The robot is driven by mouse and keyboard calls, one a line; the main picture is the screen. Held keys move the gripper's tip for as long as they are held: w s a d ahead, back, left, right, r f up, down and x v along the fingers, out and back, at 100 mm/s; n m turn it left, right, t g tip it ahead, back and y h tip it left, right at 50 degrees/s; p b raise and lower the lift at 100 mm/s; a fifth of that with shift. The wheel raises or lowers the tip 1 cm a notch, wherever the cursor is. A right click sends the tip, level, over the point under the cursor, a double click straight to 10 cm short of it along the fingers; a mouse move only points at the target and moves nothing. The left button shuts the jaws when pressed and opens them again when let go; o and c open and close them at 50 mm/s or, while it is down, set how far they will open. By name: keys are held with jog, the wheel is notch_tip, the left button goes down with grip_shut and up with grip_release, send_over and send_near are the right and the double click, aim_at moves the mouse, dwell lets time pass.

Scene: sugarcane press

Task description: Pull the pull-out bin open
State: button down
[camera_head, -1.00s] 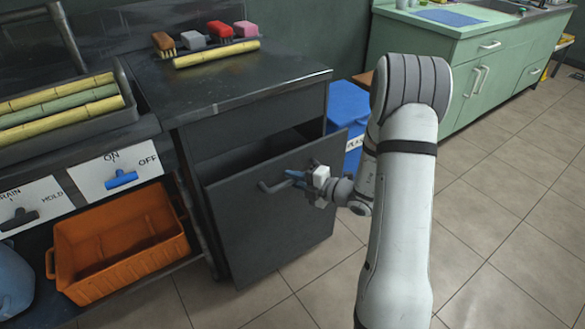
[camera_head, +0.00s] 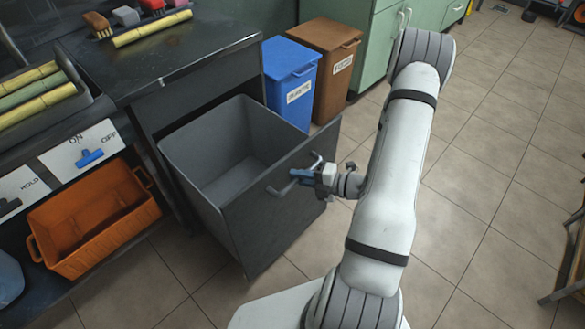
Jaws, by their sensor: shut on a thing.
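The pull-out bin (camera_head: 205,160) stands well out from under the dark counter, and its grey, empty-looking inside shows from above. Its dark front panel (camera_head: 255,225) faces my arm. A bar handle (camera_head: 280,188) is fixed near the top of that panel. The exact contact is small and partly hidden by the gripper body.
A blue bin (camera_head: 289,80) and a brown bin (camera_head: 330,60) stand behind the pull-out bin. An orange crate (camera_head: 95,225) sits on the low shelf at left. The counter (camera_head: 200,50) holds brushes and cane.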

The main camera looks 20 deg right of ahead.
jog(key=shift+s+d, duration=0.1)
jog(key=shift+s, duration=0.05)
jog(key=c, duration=1.6)
grip_release()
jog(key=shift+c, duration=0.2)
jog(key=p+v, duration=0.1)
jog(key=v, duration=0.6)
jog(key=shift+s+d+p, duration=0.25)
jog(key=shift+p, duration=0.05)
